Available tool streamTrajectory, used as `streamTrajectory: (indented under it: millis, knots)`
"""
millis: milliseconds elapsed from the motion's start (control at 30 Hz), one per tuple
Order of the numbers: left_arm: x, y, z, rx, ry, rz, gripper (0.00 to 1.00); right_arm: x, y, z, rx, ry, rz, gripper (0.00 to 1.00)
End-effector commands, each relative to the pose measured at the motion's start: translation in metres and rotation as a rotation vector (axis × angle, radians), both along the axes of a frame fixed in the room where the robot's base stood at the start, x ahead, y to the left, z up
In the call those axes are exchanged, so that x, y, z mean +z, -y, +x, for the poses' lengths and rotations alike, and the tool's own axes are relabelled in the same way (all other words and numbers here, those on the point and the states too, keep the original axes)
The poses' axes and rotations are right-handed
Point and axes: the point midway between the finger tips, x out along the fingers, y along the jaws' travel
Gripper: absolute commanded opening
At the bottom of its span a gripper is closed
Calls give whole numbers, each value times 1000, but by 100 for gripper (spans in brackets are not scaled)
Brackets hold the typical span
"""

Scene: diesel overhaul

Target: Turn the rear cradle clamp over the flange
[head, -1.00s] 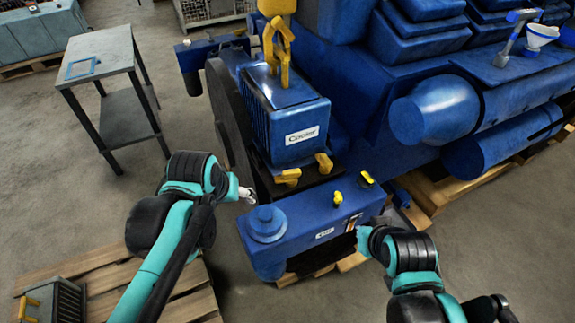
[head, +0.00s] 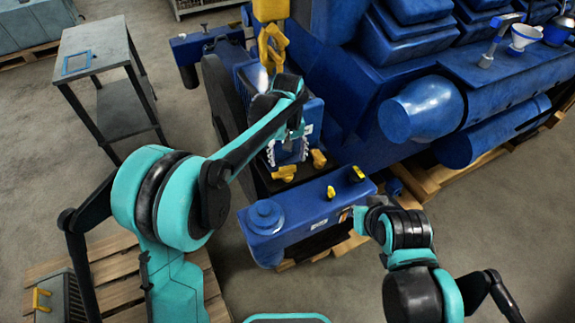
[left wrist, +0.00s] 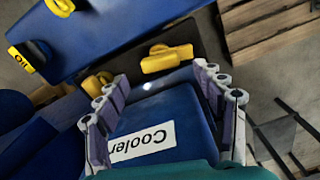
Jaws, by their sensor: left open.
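Two yellow cradle clamps sit at the near edge of the blue cooler (head: 313,110): one at left (head: 284,173) and one at right (head: 318,158). In the left wrist view, one yellow clamp (left wrist: 167,59) lies beyond the fingertips and the other (left wrist: 97,83) is partly behind a finger. I cannot tell which is the rear one. My left gripper (head: 287,152) is open above the cooler, its fingers spread over the label end (left wrist: 142,142); it holds nothing. The flange is not clearly seen. My right gripper (head: 347,215) is beside the blue tank, its fingers mostly hidden.
A blue tank (head: 305,210) with yellow caps stands in front of the cooler. A yellow hook (head: 273,45) hangs above the cooler, close to my left arm. The large blue engine (head: 425,105) fills the right. A grey side table (head: 95,50) stands at left.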

Motion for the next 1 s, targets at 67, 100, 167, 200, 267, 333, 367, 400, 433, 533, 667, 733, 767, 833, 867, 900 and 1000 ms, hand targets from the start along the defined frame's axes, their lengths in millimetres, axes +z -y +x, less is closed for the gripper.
streamTrajectory:
  millis: [67,100,167,200,267,333,367,400,433,533,667,733,767,833,867,900,1000]
  knots:
    - [-16,0,0,0,0,0,69,-4,0,0,0,0,0,0]
    - [-22,0,0,0,1,0,69,-5,0,0,0,0,0,0]
    - [-30,0,0,0,1,0,69,-7,0,0,0,0,0,0]
    - [-35,0,0,0,1,-1,69,-7,0,0,0,0,0,0]
    - [-41,0,0,-1,1,-1,69,-8,0,0,0,0,0,0]
    - [-45,0,0,-1,1,-1,69,-9,0,0,0,0,0,0]
    - [-46,0,0,-1,1,-1,69,-9,0,0,0,0,0,0]
    - [-47,0,0,-1,1,-1,69,-9,0,0,0,0,0,0]
    - [-47,0,0,-1,1,-1,69,-9,0,0,0,0,0,0]
    - [-47,0,0,-1,1,-1,69,-8,0,0,0,0,0,0]
    - [-47,0,0,-1,1,-1,61,-8,0,0,0,0,0,0]
    - [-47,0,0,-1,1,-1,43,-8,0,0,0,0,0,0]
    - [-47,0,0,-1,1,-1,35,-8,0,0,0,0,0,0]
    - [-46,0,0,-1,1,-1,19,-8,0,0,0,0,0,0]
    - [-46,0,0,-1,1,-1,19,-8,0,0,0,0,0,0]
    - [-46,0,0,-1,1,-1,19,-8,0,0,0,0,0,0]
    - [-46,0,0,-2,1,-1,19,-8,0,0,0,0,0,0]
